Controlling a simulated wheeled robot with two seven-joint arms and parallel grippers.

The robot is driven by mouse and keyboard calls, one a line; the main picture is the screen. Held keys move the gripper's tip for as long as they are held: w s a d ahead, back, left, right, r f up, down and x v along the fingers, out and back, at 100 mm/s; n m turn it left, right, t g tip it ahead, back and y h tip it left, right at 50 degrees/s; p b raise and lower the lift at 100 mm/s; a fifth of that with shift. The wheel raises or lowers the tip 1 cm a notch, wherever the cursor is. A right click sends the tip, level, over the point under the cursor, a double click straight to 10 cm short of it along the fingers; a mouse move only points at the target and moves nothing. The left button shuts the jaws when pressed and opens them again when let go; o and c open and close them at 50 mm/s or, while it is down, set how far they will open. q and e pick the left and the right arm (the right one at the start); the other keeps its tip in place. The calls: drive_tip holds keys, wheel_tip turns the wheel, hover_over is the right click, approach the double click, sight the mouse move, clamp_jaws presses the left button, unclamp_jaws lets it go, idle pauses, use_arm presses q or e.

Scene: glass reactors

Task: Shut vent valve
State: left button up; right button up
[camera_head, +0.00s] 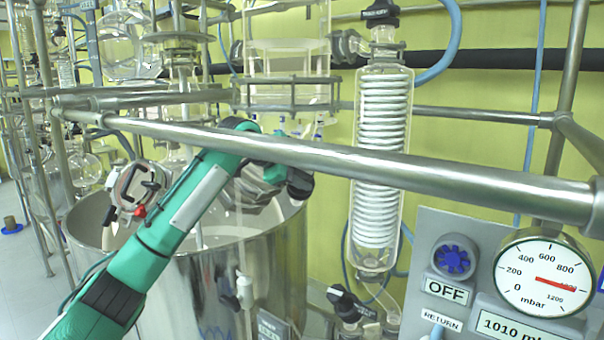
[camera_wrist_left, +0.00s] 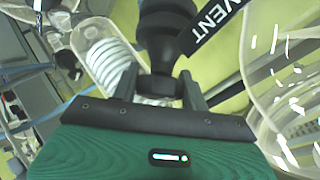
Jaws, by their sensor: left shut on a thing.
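The vent valve's black knob (camera_wrist_left: 168,35) fills the upper middle of the left wrist view, beside a black label reading VENT (camera_wrist_left: 212,25). My left gripper (camera_wrist_left: 160,86) is shut on the lower part of this knob, with one dark finger on each side. In the head view, my teal left arm rises from the lower left and bends down to the left gripper (camera_head: 299,183), left of the coil condenser (camera_head: 380,150). The knob cannot be told clearly from the gripper there. My right gripper is not in view.
A metal rail (camera_head: 350,158) crosses in front of the glassware. A steel vessel (camera_head: 190,290) stands behind my arm. At lower right, a grey panel (camera_head: 435,235) carries a blue knob (camera_head: 454,257) marked OFF and a pressure gauge (camera_head: 543,272) with its needle near 1000 mbar.

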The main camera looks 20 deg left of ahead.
use_arm(q)
drive_tip(key=o, duration=1)
